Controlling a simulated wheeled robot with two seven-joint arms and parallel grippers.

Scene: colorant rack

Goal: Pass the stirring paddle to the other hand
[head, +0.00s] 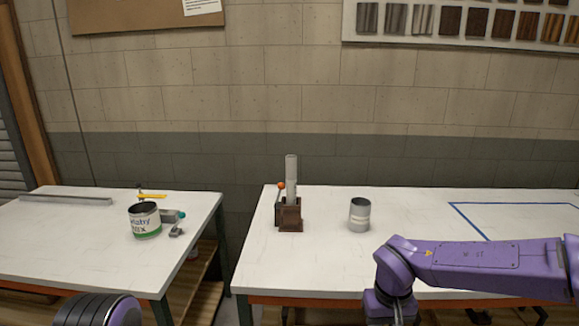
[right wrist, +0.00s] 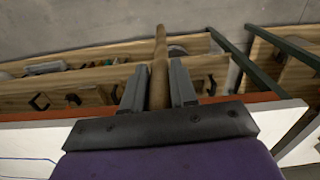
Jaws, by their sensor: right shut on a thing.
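The stirring paddle (right wrist: 159,62) shows in the right wrist view as a long, light brown wooden stick. My right gripper (right wrist: 157,84) is shut on it, one grey finger on each side. The stick points away from the gripper, beyond the fingertips. In the head view my right arm bends down past the bottom edge at the right, so its gripper and the paddle are out of that frame. Only a dark, ringed part of my left arm shows at the bottom left of the head view; its gripper is not in view.
The left table (head: 70,245) holds a labelled paint can (head: 145,222) with small items beside it. The right table (head: 420,212) holds a brown stand with a clear tube (head: 291,170) and a grey metal can (head: 360,215). A gap separates the tables. Wooden shelves (right wrist: 80,85) lie below.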

